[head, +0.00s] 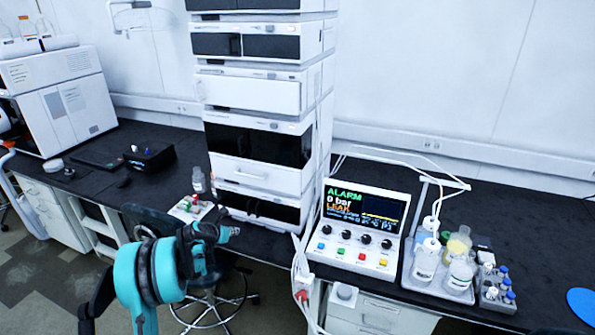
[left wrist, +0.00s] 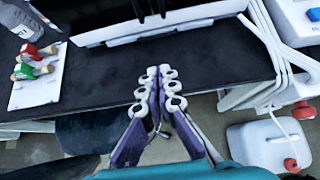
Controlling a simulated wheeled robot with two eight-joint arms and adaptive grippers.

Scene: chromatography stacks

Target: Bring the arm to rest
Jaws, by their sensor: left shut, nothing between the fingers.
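My left arm, teal and black, comes in from the lower left in the head view. Its gripper (head: 228,233) is in front of the bench edge, at the foot of the tall instrument stack (head: 262,172). In the left wrist view the gripper (left wrist: 159,82) has its two fingers together with nothing between them. The fingertips appear over the front edge of the black bench (left wrist: 210,72), apart from the things on it. My right gripper is in neither view.
A white board with red and green fittings (left wrist: 38,75) lies left of the gripper. A control box (head: 355,228) showing "ALARM" and "LEAK" stands right of the stack, beside a tray of bottles (head: 438,285). A stool (head: 208,300) stands below the bench.

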